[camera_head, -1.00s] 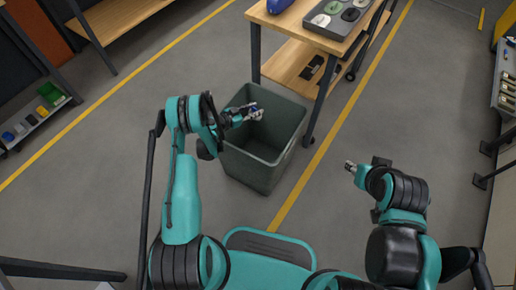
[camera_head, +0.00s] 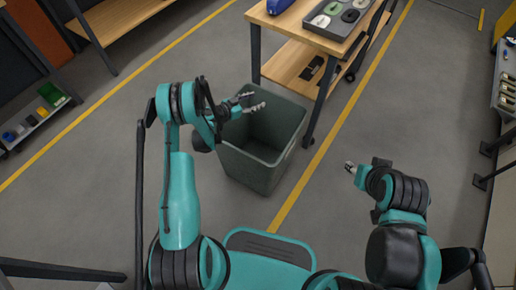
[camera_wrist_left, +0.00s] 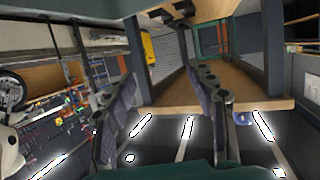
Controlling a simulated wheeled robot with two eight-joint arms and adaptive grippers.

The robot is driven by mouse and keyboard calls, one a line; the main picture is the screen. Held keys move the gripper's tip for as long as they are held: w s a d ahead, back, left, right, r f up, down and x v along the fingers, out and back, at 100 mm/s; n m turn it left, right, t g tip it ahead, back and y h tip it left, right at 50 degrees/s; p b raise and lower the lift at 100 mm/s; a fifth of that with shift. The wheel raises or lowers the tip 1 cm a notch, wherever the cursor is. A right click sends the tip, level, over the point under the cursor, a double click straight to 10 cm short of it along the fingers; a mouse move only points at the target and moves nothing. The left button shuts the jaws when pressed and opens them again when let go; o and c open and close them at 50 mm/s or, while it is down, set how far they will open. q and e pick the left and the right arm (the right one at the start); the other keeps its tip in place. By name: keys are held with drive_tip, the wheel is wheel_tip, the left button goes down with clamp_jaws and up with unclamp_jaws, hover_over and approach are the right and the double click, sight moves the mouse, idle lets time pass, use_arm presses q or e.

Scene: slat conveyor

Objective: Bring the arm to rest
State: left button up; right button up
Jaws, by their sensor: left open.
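My left gripper (camera_head: 255,102) is over the rim and opening of a dark grey-green bin (camera_head: 250,170), with its fingers spread. In the left wrist view my left gripper (camera_wrist_left: 160,85) shows two dark fingers wide apart with nothing between them. My left arm is bent, with its elbow raised to the left of the bin. My right gripper (camera_head: 350,167) is small in the head view, to the right of the bin above the floor; its jaws are too small to read. The bottom of the bin is in shadow, and I cannot tell what lies there.
A wooden table (camera_head: 291,28) stands behind the bin, bearing a blue object (camera_head: 281,5) and a grey tray (camera_head: 316,24) with several round pieces. A shelf (camera_head: 32,125) with small bins is at the left. Open floor lies around, with yellow lines.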

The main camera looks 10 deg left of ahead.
use_arm(q)
drive_tip(key=shift+r, duration=1.7)
